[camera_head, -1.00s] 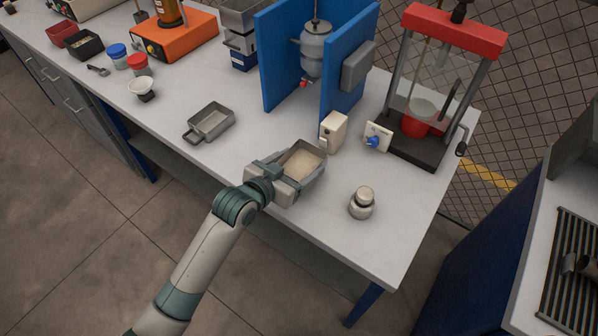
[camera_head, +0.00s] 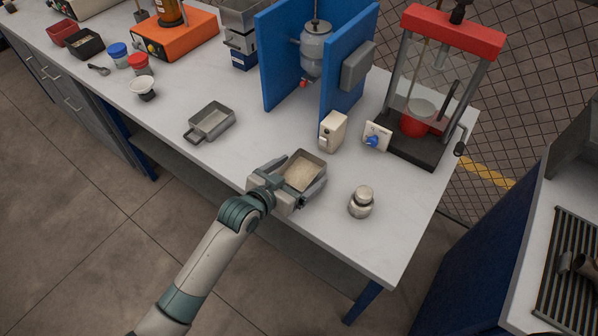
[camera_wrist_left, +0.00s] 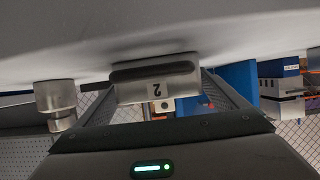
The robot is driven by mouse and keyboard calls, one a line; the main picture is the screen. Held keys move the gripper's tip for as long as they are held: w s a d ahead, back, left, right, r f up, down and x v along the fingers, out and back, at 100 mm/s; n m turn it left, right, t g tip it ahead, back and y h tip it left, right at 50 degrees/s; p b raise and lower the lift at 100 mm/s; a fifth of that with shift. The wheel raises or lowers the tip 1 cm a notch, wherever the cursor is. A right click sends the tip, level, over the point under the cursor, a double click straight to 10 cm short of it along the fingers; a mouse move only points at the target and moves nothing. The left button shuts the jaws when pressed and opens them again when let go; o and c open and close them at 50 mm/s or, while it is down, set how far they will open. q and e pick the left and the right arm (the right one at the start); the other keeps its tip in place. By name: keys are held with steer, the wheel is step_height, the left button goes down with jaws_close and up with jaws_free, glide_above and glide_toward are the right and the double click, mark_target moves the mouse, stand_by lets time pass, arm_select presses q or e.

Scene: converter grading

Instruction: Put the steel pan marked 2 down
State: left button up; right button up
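The steel pan marked 2 (camera_head: 316,156) is at the front of the bench, filled with pale granular material (camera_head: 301,173). My left gripper (camera_head: 299,179) has its fingers along the pan's two sides and appears closed on it. In the left wrist view, which is upside down, the pan's end (camera_wrist_left: 157,88) shows the label 2 between both fingers. The pan is level and at or very near the bench top; I cannot tell whether it touches. My right gripper is not in view.
A metal weight (camera_head: 362,202) stands right of the pan. An empty steel pan (camera_head: 211,120) lies behind left. A beige box (camera_head: 333,130) and a red-topped press (camera_head: 455,30) stand behind. Bare bench (camera_head: 245,145) lies to the left.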

arm_select(q)
steer(key=shift+r, duration=0.15)
steer(key=shift+s+a+r, duration=0.1)
steer(key=shift+s+a, duration=0.2)
steer(key=shift+s, duration=0.1)
steer(key=b+v, duration=0.2)
steer(key=v, duration=0.9)
stand_by(0.4)
